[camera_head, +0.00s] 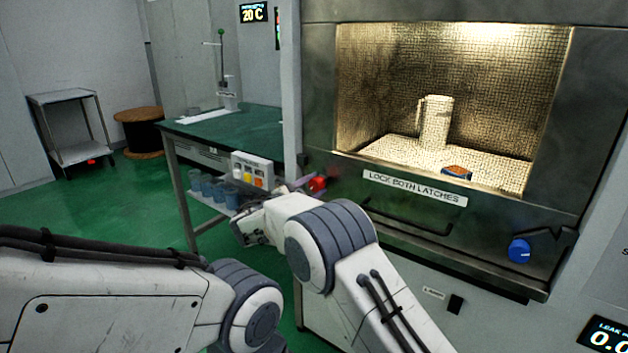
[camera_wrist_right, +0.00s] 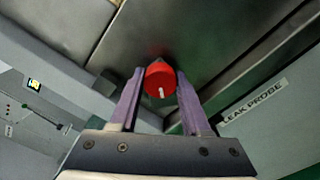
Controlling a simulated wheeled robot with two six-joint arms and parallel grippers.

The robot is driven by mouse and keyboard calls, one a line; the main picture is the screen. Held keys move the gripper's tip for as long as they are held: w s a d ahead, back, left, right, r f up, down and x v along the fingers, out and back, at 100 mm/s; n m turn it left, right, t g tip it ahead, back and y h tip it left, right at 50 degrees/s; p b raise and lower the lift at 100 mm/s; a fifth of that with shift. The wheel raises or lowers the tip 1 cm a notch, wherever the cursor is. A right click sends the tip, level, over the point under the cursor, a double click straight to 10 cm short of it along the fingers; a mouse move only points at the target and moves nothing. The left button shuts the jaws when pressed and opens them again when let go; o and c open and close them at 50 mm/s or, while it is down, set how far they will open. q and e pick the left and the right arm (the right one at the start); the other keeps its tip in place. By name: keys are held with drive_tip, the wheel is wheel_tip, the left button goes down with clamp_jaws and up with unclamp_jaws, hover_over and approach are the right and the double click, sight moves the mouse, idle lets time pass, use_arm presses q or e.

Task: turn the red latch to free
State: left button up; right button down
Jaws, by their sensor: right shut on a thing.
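The red latch (camera_head: 317,184) is a round red knob at the lower left corner of the microwave door. In the right wrist view the red latch (camera_wrist_right: 160,82) shows a short white mark on its face, pointing down in that picture. My right gripper (camera_wrist_right: 158,88) has its two fingers on either side of the knob, shut on it. In the head view my right gripper (camera_head: 290,196) reaches the latch from the left, partly hidden by my own wrist. My left arm comes in from the lower left; its gripper is not visible.
A blue latch (camera_head: 519,250) sits at the door's lower right. The door handle (camera_head: 410,218) hangs below the label "LOCK BOTH LATCHES" (camera_head: 414,188).

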drive_tip(key=shift+a+f+n+p, duration=0.1)
drive_tip(key=shift+n+p, duration=0.4)
drive_tip(key=shift+n, duration=0.4)
drive_tip(key=shift+f, duration=0.1)
drive_tip(key=shift+c, duration=1.8)
unclamp_jaws()
drive_tip(key=shift+s, duration=0.1)
